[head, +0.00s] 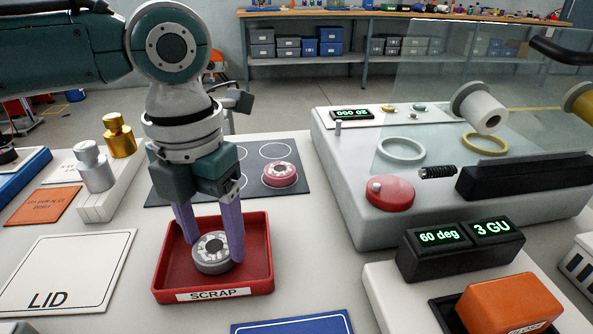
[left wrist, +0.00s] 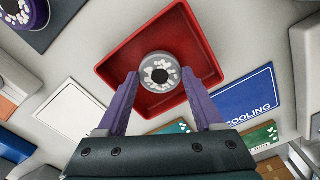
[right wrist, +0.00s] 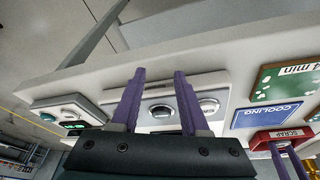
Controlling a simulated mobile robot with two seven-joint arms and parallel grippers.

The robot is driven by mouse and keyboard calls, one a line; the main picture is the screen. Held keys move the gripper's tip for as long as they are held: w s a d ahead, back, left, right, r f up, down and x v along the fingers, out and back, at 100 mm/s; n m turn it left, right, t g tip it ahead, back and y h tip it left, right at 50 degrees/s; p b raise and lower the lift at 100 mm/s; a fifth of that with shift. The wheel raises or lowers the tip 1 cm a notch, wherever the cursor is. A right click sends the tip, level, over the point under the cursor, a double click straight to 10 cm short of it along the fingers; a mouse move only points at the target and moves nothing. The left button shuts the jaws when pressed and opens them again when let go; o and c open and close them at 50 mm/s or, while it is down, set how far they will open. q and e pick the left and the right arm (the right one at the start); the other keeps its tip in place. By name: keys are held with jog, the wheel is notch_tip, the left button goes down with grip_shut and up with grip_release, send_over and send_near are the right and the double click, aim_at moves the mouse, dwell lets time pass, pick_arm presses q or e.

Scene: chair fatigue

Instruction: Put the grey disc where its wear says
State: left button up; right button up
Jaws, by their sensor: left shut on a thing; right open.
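The grey disc (head: 212,253) has a dark centre with pale marks on its top face. My left gripper (head: 214,250) is shut on it, one purple finger on each side. The disc is over the red tray labelled SCRAP (head: 262,255), low between its walls; I cannot tell whether it touches the floor. In the left wrist view, the disc (left wrist: 160,73) sits between the fingertips, with the red tray (left wrist: 112,68) beneath. My right gripper (right wrist: 160,72) is open and empty; it does not show in the head view.
A pinkish-red disc (head: 279,174) stands on the dark ringed mat (head: 307,182) behind the tray. A white LID plate (head: 90,268) lies left, a blue COOLING plate (head: 290,325) in front. A grey machine (head: 345,185) and display box (head: 460,260) stand right.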

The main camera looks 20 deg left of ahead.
pick_arm(q)
jog(key=shift+f, duration=0.3)
pick_arm(e)
jog(key=shift+f, duration=0.1)
pick_arm(q)
jog(key=o, duration=1.3)
pick_arm(e)
jog(key=shift+d, duration=0.1)
